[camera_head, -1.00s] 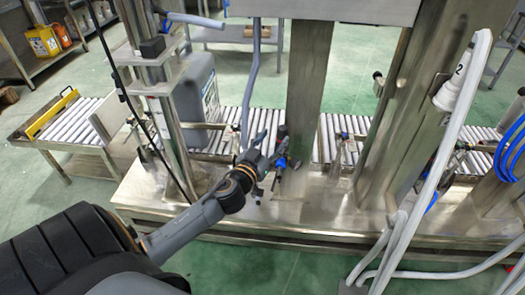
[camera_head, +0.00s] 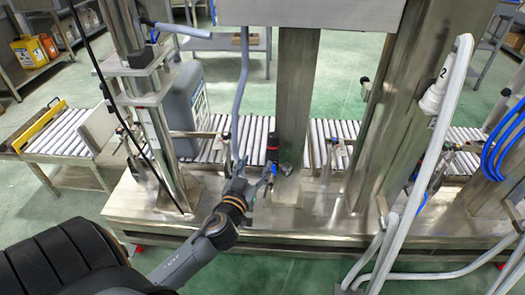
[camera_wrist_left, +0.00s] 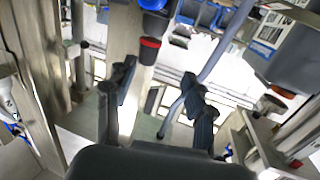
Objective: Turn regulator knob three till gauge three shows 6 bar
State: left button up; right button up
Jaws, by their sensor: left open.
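A small black regulator with a red ring (camera_head: 272,144) and blue parts below it stands beside the thick steel post in the head view. It also shows as a dark, red-ringed cylinder (camera_wrist_left: 150,48) in the left wrist view. I cannot tell which numbered knob it is. My left gripper (camera_head: 254,178) is open, just below and left of it in the head view. In the left wrist view the spread fingers (camera_wrist_left: 158,74) have the red-ringed cylinder beyond them, with no visible contact. No readable gauge face shows. My right gripper is not in view.
A grey hose (camera_head: 243,90) hangs close to my left gripper and crosses beside a finger in the wrist view. The steel post (camera_head: 297,90), roller conveyor (camera_head: 325,132) and grey canister (camera_head: 187,100) surround the workspace. A white pipe marked 2 (camera_head: 437,98) stands right.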

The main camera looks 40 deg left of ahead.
pick_arm(q)
jog(key=w+d+f+n+g+y, duration=0.1)
jog(key=d+f+n+g+y, duration=0.1)
jog(key=d+n+y, duration=0.15)
jog(key=n+g+y, duration=0.2)
jog(key=n+y, duration=0.1)
jog(key=y, duration=0.1)
send_near(273, 144)
jog(key=shift+m, duration=0.25)
jog(key=p+x, duration=0.1)
jog(key=x, duration=0.7)
jog(key=shift+w+a+r, duration=0.15)
jog(key=shift+w, duration=0.15)
jog(key=shift+w+a, duration=0.45)
jog(key=shift+a, duration=0.1)
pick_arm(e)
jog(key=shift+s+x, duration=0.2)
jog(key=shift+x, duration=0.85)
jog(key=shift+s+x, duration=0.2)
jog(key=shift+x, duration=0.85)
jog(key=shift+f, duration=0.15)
pick_arm(q)
grip_shut()
